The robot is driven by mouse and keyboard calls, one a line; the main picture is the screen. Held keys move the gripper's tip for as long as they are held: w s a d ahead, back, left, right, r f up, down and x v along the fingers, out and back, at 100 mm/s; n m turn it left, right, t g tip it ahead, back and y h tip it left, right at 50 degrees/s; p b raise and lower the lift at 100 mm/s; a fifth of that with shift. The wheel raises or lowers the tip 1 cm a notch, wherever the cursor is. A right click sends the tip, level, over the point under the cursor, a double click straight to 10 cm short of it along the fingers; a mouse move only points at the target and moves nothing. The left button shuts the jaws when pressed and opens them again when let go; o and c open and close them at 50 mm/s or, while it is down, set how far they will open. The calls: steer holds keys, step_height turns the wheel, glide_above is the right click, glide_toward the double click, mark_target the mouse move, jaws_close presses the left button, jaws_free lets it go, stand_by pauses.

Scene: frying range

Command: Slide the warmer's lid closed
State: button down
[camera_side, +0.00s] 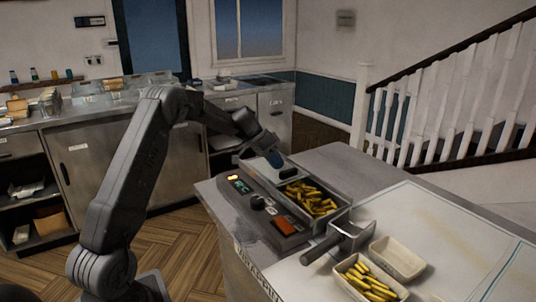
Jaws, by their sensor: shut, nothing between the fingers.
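The warmer (262,205) is a grey metal unit on the counter, with a control panel along its near side. Its well holds several yellow fries (311,197) that lie in plain view. The lid (258,166) is a pale flat panel at the warmer's far left end, with a dark handle (288,173) near its edge; it leaves the fries uncovered. My gripper (276,160) is shut and empty, low over the lid just behind the handle. I cannot tell whether the fingertips touch the lid or handle.
A metal scoop with a dark handle (321,250) lies at the warmer's right end. A tray of fries (368,282) and an empty cream tray (397,258) sit on the pale mat (450,230). The counter behind the warmer (345,168) is clear.

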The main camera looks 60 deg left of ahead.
steer(key=shift+d, duration=0.75)
steer(key=d, duration=1.8)
steer(key=shift+d, duration=0.25)
